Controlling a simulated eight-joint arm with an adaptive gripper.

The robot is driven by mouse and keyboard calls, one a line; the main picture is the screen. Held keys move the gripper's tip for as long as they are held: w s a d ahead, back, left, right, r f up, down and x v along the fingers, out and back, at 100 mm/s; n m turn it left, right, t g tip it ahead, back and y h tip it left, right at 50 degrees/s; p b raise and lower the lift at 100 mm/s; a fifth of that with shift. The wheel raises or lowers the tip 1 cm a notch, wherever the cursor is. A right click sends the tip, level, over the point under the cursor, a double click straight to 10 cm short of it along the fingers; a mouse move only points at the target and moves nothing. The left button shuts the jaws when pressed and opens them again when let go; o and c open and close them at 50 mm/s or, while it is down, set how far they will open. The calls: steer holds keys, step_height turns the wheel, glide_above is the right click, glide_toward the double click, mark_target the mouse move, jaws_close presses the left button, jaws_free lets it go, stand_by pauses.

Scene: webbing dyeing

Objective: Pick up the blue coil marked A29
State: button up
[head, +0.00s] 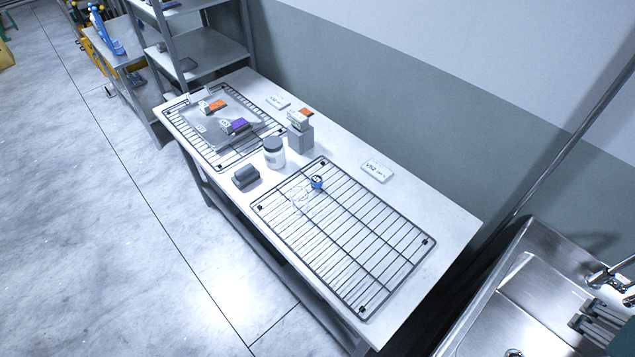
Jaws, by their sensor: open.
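A small blue coil (317,182) with a pale face sits on the near wire rack (345,235), close to its far left part. Its marking is too small to read. A white, loop-like outline lies on the rack just left of it. An orange coil (217,105) and a purple coil (239,125) are on a grey tray on the far rack. Another orange item (305,113) is on top of a grey block stand.
A white jar (274,152) and a dark grey block (246,177) stand between the racks. A white label card (377,170) lies near the wall. A steel sink (500,310) is at the right and a shelf unit (205,50) behind. Most of the near rack is bare.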

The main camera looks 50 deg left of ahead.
steer(key=shift+c, duration=0.8)
steer(key=shift+a, duration=0.1)
steer(key=w+a+r+n+g+y, duration=0.25)
steer(key=w+a+n, duration=0.35)
steer(key=w+a, duration=0.9)
steer(key=w+a+f+n+g+b, duration=0.1)
steer(key=w+a+f+n, duration=0.15)
steer(key=a, duration=0.95)
steer(key=w+a+f+n+g, duration=0.1)
steer(key=w+a+n, duration=0.2)
steer(key=a, duration=0.8)
steer(key=s+a+f+n+g+h+b, duration=0.15)
steer(key=a+f, duration=0.35)
steer(key=a, duration=0.6)
steer(key=a+f+n+p, duration=0.1)
steer(key=a+f+n, duration=0.3)
steer(key=a, duration=0.7)
steer(key=s+a+f+n, duration=0.1)
steer(key=s+a+f, duration=0.2)
steer(key=a+f, duration=0.2)
steer(key=s+a+f+n, duration=0.1)
steer(key=s+a+f, duration=0.3)
steer(key=a, duration=0.5)
steer(key=s+a+f+n+g+h+b, duration=0.1)
steer(key=s+a+f+n, duration=0.1)
steer(key=a+f, duration=0.5)
steer(key=shift+s+f, duration=0.3)
steer(key=shift+s, duration=0.55)
steer(key=shift+s+a+f, duration=0.15)
steer(key=shift+s, duration=0.05)
